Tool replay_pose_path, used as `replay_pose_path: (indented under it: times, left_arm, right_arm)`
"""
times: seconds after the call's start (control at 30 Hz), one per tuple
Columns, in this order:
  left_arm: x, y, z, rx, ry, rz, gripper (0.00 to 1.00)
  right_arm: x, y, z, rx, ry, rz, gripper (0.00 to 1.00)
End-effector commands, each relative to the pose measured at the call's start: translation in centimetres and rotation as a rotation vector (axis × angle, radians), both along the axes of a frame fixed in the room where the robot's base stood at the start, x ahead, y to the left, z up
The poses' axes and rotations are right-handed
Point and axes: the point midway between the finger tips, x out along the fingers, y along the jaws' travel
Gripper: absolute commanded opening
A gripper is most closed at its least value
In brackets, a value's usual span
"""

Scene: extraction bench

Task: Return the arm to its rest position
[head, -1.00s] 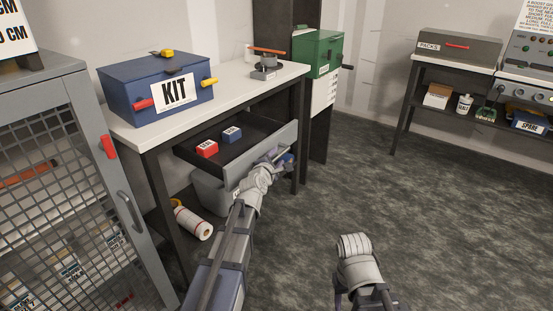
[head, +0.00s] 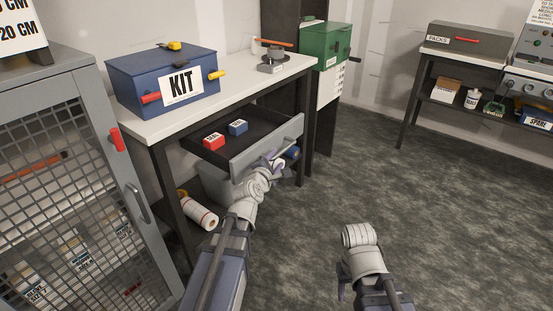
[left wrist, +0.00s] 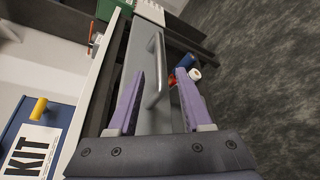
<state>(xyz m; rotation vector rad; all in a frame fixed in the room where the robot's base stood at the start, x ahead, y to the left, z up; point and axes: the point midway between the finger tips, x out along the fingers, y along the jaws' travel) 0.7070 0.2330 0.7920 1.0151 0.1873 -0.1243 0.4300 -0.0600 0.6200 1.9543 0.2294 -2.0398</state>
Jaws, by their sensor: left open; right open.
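My left gripper (head: 270,163) is in front of the open grey drawer (head: 262,151) under the white-topped bench. In the left wrist view, its two purple fingers (left wrist: 160,74) are spread apart with nothing clamped between them. The drawer's bar handle (left wrist: 155,70) shows beyond and between the fingers; I cannot tell the exact gap. The drawer holds a red box (head: 213,141) and a blue box (head: 237,127). My right arm shows at the lower right of the head view, over bare floor.
A mesh-door cabinet (head: 75,150) stands close on the left. A blue KIT box (head: 130,88) and a green box (head: 324,45) stand ahead. A paper roll (head: 199,212) lies under the bench. The floor (head: 450,220) to the right is clear.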

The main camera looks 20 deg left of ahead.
Motion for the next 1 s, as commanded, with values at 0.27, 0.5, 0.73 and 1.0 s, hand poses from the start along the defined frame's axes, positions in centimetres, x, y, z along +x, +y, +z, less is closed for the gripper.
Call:
replay_pose_path:
  times: [0.27,0.5,0.73,1.0]
  left_arm:
    - [-1.3,-5.4,-3.0,0.225,0.123,-0.194,0.5]
    - [-10.1,-16.3,-11.9,0.909,0.412,-0.85,0.5]
    - [-20.1,-18.6,-16.5,1.389,0.578,-1.464,0.5]
    - [-28.2,-17.3,-16.7,1.653,0.689,-2.024,0.5]
  right_arm:
    - [0.0,0.0,0.0,0.0,0.0,0.0,0.5]
    - [0.0,0.0,0.0,0.0,0.0,0.0,0.5]
    - [0.0,0.0,0.0,0.0,0.0,0.0,0.5]
    - [0.0,0.0,0.4,0.0,0.0,0.0,0.5]
